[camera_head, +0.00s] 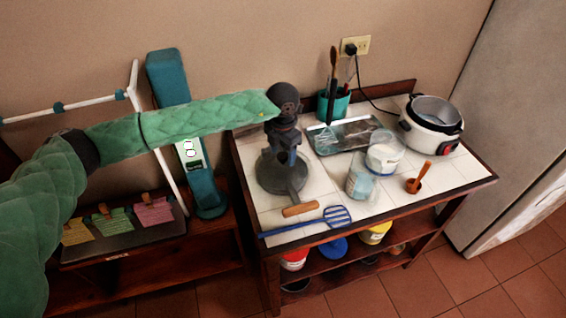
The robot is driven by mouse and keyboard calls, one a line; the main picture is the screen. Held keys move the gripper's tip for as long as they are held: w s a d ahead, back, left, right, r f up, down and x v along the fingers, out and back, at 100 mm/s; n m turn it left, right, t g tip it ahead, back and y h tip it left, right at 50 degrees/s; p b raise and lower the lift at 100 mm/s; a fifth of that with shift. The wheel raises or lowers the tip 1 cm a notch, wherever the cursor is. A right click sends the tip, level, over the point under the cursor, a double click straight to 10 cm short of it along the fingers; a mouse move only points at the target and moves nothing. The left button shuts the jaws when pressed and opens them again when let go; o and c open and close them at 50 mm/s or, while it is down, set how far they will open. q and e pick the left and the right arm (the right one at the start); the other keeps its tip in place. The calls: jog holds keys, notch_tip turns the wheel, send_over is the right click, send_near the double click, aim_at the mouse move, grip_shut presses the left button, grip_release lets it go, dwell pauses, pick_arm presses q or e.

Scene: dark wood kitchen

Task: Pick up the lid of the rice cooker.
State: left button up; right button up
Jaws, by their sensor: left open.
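The white rice cooker (424,141) stands at the back right of the tiled table, with a dark rim and a red patch low on its front. Its top (437,110) looks grey and round; I cannot tell whether this is a lid or the open inner pot. My left gripper (290,160) is open and points down above a dark round item (265,178) at the table's left. I cannot tell what this item is, or whether the gripper touches it. The gripper is well to the left of the cooker. My right gripper is not in view.
A blue slotted spatula (337,216) lies in front. A fridge (515,130) stands right.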

aim_at(286, 155)
pick_arm(q)
jog(key=shift+f, duration=0.1)
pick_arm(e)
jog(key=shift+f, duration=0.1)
pick_arm(q)
grip_shut()
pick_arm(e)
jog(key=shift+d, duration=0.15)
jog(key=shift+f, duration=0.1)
